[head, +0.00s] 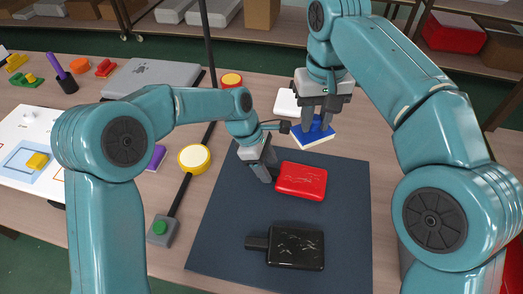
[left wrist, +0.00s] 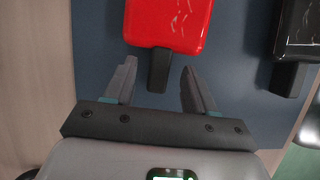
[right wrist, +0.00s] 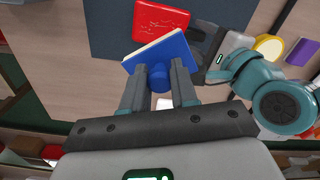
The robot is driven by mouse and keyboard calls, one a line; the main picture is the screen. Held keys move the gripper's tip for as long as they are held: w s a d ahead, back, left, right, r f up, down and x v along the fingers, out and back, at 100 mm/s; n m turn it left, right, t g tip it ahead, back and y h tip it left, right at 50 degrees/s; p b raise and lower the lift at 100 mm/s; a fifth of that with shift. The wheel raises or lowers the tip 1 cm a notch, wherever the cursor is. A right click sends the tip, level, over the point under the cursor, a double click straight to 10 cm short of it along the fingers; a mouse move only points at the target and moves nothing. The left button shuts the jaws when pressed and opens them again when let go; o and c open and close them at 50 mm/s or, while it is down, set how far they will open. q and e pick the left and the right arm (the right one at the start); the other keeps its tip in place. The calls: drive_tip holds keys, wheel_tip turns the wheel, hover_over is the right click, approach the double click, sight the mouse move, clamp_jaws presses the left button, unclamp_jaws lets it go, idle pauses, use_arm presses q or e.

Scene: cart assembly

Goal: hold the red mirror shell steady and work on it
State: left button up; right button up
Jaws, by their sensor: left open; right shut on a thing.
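The red mirror shell (head: 302,181) lies on the dark mat (head: 225,235), with pale scratch-like marks on its face. In the left wrist view the red shell (left wrist: 168,22) has a short black stem (left wrist: 159,72) pointing at my left gripper. My left gripper (head: 265,176) is open at the shell's left side, with the stem between its fingertips and a gap on each side. My right gripper (head: 315,126) is shut on the knob of a blue block (head: 312,138) with a pale underside. It holds the block above the table behind the red shell. The knob shows in the right wrist view (right wrist: 160,76).
A black mirror shell (head: 296,248) with similar marks lies nearer on the mat. A white object (head: 287,103) is behind the blue block. A yellow round disc (head: 194,158) and a box with a green button (head: 162,230) stand left of the mat. The mat's right part is clear.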

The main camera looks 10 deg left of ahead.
use_arm(q)
drive_tip(key=shift+d+f, duration=0.25)
drive_tip(key=shift+f, duration=0.45)
clamp_jaws()
drive_tip(key=c, duration=0.8)
unclamp_jaws()
clamp_jaws()
drive_tip(key=shift+s, duration=0.1)
drive_tip(key=shift+f, duration=0.1)
